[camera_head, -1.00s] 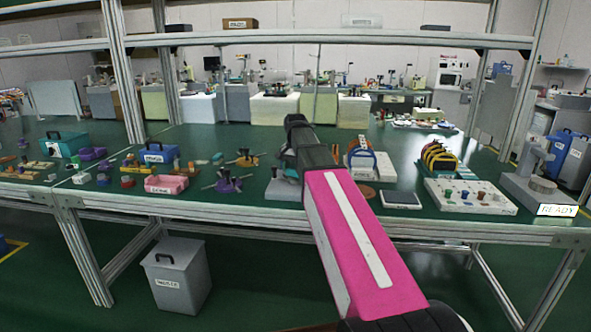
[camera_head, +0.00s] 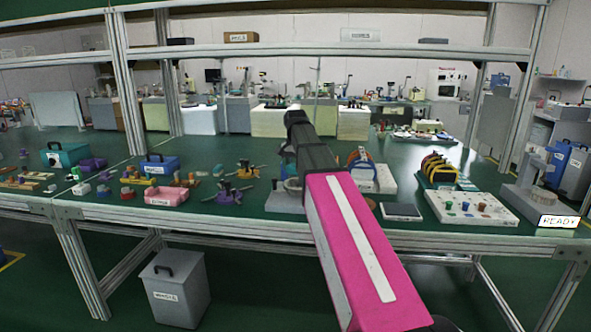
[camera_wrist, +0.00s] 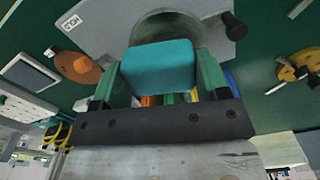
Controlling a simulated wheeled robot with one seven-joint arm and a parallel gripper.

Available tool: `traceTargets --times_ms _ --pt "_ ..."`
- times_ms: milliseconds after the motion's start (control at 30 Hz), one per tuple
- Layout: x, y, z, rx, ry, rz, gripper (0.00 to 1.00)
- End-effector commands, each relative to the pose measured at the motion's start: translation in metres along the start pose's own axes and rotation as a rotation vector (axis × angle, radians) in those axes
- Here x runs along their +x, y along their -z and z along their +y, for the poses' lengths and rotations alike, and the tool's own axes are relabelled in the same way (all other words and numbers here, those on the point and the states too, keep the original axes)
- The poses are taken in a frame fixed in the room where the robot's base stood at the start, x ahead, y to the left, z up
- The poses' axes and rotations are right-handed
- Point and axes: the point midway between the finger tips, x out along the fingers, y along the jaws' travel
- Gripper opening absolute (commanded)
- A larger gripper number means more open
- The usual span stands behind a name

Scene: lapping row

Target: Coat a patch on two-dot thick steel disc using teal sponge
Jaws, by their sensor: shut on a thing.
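My gripper (camera_wrist: 158,72) is shut on the teal sponge (camera_wrist: 158,66), a block with rounded edges held between its green fingers. Just beyond the sponge lies a round grey metal disc (camera_wrist: 165,24) on a grey plate marked HOLD (camera_wrist: 95,28). The sponge overlaps the near part of the disc in the wrist view; I cannot tell whether they touch. No dots show on the visible part of the disc. In the head view my arm hides the gripper and sponge, and the grey plate (camera_head: 284,202) shows just left of the arm.
A black knob (camera_wrist: 233,26) stands on the plate's right side. An orange-brown round piece (camera_wrist: 84,68) and a dark tablet (camera_wrist: 30,73) lie to the left. In the head view, a white tray (camera_head: 471,207) stands right and a pink bin (camera_head: 166,196) left. A shelf beam (camera_head: 330,50) crosses above.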

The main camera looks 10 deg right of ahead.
Motion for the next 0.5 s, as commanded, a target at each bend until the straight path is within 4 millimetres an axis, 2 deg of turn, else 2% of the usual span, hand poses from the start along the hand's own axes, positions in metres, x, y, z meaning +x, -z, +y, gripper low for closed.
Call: traceTargets --times_ms 167,500 --pt "-0.002 0.000 0.000 0.000 0.000 0.001 0.49" --pt "-0.027 0.001 0.000 0.000 0.001 0.001 0.49"
